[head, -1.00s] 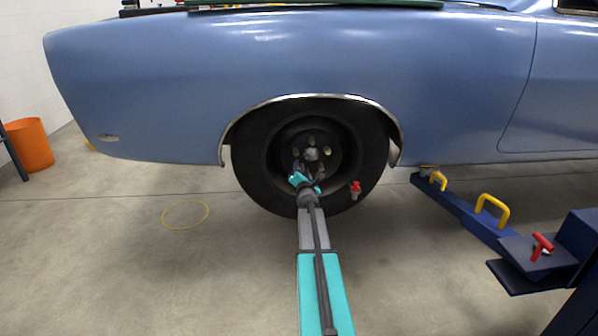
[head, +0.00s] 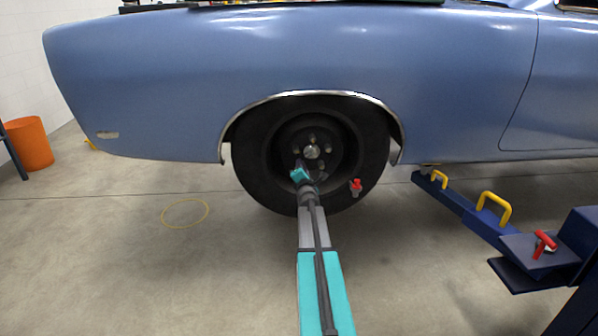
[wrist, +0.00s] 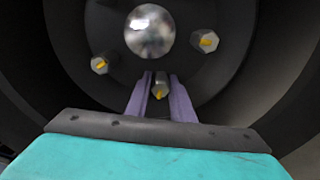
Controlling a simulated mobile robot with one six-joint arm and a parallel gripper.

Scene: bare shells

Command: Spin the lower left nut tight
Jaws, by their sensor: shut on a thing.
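The wheel (head: 251,160) of the blue car carries a bright round hub cap (head: 312,151) with nuts or studs around it. My gripper (head: 298,164) reaches up to the lower left of the hub and hides the lower left nut in the head view. In the wrist view, the fingers of my gripper (wrist: 160,102) are closed on both sides of a nut (wrist: 161,83) with a yellow tip, just below the hub. Two other yellow-tipped nuts show there, one at left (wrist: 99,64) and one at right (wrist: 207,41). Thread depth cannot be seen.
The chrome-edged fender (head: 310,95) arches over the wheel. A blue lift arm (head: 462,208) with yellow handles lies at right. An orange bin (head: 29,143) stands far left; the floor between is mostly clear.

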